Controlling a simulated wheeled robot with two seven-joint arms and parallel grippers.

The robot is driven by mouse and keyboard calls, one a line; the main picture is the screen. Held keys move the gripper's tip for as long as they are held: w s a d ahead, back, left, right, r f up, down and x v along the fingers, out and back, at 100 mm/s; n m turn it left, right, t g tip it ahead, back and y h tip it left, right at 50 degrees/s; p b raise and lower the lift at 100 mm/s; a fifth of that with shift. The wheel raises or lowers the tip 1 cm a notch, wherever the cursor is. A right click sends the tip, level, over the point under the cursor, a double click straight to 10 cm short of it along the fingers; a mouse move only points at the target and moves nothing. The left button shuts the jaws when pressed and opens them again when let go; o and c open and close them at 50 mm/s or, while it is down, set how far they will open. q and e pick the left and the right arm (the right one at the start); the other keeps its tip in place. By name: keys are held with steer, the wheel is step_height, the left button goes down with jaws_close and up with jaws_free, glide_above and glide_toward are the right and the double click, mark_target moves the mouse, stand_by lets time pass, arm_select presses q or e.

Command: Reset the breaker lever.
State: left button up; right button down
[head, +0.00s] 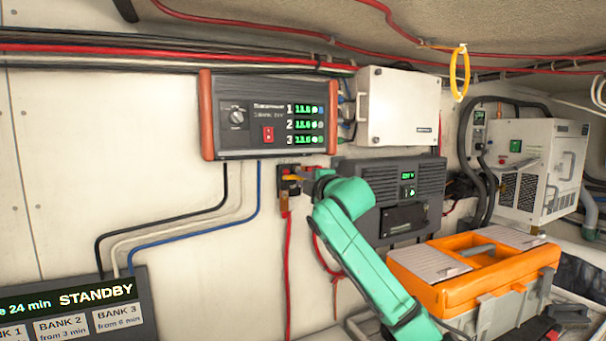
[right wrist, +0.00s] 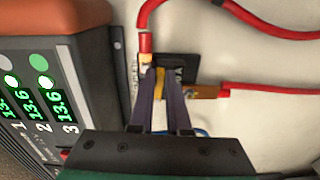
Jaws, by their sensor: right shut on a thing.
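The breaker (head: 287,186) is a small dark block on the white wall, below the lower right corner of the battery panel. Its yellow lever (head: 291,178) points out toward my right gripper (head: 306,176). In the right wrist view, the two fingers of the right gripper (right wrist: 162,88) are shut on the yellow lever (right wrist: 160,82). The dark breaker body (right wrist: 180,65) shows behind the fingertips, with red cables joined at two sides. The fingers hide part of the lever, and I cannot tell its exact angle. My left gripper is not in view.
The battery panel (head: 263,117) with green readouts sits close above the breaker; it fills the left of the right wrist view (right wrist: 40,100). A grey unit (head: 405,180) and an orange toolbox (head: 460,287) are at the right. A STANDBY display (head: 80,305) is lower left.

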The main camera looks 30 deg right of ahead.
steer(key=shift+n, duration=0.3)
steer(key=shift+p, duration=0.3)
steer(key=c, duration=0.9)
jaws_free()
steer(key=shift+r, duration=0.1)
steer(key=shift+s, duration=0.15)
steer(key=s+b, duration=0.2)
steer(key=s, duration=0.2)
steer(key=s+b, duration=0.3)
steer(key=s, duration=0.2)
steer(key=s+a+b, duration=0.1)
steer(key=s+b, duration=0.1)
steer(key=s, duration=0.3)
steer(key=shift+s, duration=0.15)
